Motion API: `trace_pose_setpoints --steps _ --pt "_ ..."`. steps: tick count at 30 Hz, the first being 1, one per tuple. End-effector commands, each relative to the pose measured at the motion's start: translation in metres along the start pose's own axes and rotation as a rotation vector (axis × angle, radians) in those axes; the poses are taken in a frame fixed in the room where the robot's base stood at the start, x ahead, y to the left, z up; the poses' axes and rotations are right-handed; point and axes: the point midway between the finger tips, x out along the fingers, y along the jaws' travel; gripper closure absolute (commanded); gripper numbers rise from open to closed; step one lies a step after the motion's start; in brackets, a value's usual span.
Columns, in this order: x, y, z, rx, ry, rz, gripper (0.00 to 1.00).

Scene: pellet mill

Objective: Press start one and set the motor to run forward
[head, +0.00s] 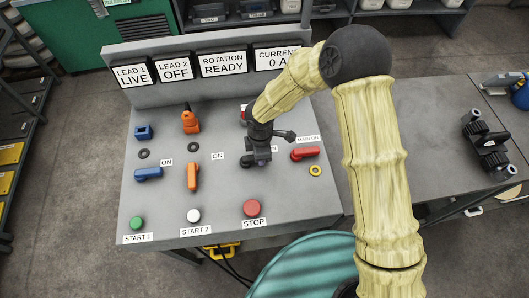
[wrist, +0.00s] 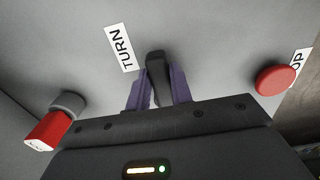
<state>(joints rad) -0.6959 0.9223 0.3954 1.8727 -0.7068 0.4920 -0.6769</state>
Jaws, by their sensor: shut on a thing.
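The green START 1 button (head: 137,223) is at the front left of the sloping grey panel. My gripper (head: 261,160) is over the right middle of the panel, behind the red STOP button (head: 251,208). In the wrist view, its purple fingers are shut on an upright black handle (wrist: 156,70) beside a TURN label (wrist: 121,48). In the head view my gripper mostly hides this handle, so I cannot tell its setting. The displays read LEAD 1 LIVE (head: 133,76), LEAD 2 OFF (head: 176,69), ROTATION READY (head: 222,63) and CURRENT 0 A (head: 276,58).
A white START 2 button (head: 193,216), a blue handle (head: 148,174) and an orange handle (head: 192,177) are left of my gripper. A red handle (head: 305,153) by the MAIN ON label is close on its right. The orange plug (head: 190,122) stands up behind.

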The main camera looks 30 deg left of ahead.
Motion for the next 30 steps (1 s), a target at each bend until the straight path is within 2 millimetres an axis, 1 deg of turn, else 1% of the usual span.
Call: trace_pose_setpoints --steps 10,11,12,14,24,26,30 --pt "-0.002 0.001 -0.003 -0.014 0.002 0.005 1.00" --pt "-0.002 0.001 -0.003 -0.014 0.002 0.006 0.76" --pt "-0.002 0.001 -0.003 -0.014 0.002 0.005 0.68" --pt "-0.001 0.001 -0.002 -0.012 0.002 0.005 0.57" --pt "-0.002 0.001 -0.001 -0.007 0.001 0.003 0.56" --pt "-0.005 0.001 -0.001 -0.006 0.001 0.003 0.56" --pt "-0.020 0.002 -0.001 -0.007 0.001 0.006 0.56"
